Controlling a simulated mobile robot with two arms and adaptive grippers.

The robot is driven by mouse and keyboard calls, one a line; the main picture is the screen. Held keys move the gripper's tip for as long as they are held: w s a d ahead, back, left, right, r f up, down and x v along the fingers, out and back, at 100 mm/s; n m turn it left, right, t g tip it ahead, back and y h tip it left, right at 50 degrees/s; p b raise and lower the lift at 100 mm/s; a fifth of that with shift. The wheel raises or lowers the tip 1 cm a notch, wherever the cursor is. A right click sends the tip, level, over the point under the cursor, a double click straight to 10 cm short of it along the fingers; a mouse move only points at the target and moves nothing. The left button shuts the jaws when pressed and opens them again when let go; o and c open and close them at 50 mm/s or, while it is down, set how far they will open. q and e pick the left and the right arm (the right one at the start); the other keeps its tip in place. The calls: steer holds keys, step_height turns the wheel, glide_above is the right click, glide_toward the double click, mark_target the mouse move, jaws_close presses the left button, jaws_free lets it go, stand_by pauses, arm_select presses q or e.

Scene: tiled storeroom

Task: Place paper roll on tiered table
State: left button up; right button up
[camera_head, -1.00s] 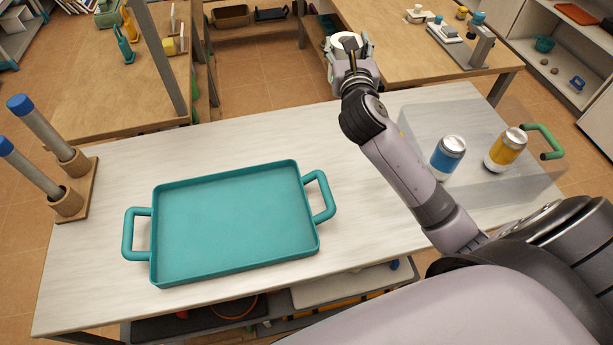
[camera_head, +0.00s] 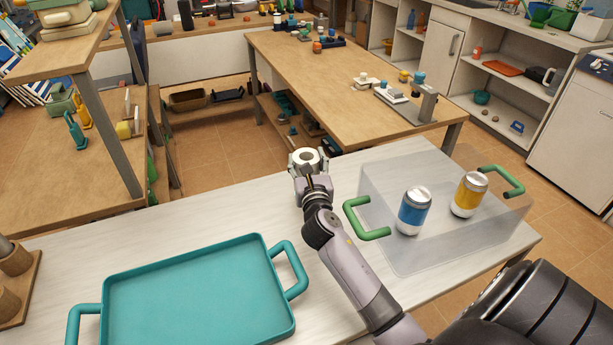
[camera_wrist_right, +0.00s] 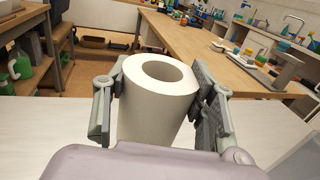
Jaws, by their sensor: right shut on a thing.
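My right gripper (camera_head: 307,165) is shut on a white paper roll (camera_head: 306,156), held upright near the far edge of the white table. In the right wrist view, the roll (camera_wrist_right: 152,118) stands between the two fingers of the gripper (camera_wrist_right: 157,98), its hollow core facing up. A wooden table with a raised upper shelf (camera_head: 75,42) on grey legs stands at the left and looks like the tiered table. Its lower wooden top (camera_head: 65,190) has bare room at the front. The roll is apart from it, to its right. My left gripper is not in view.
A teal tray (camera_head: 190,300) lies on the white table (camera_head: 215,215). Another wooden table (camera_head: 350,65) stands behind, across open floor.

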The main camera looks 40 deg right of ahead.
steer(key=shift+f+b, duration=0.6)
steer(key=shift+f, duration=1.3)
steer(key=o, duration=0.7)
steer(key=shift+f, duration=0.15)
steer(key=o, duration=0.5)
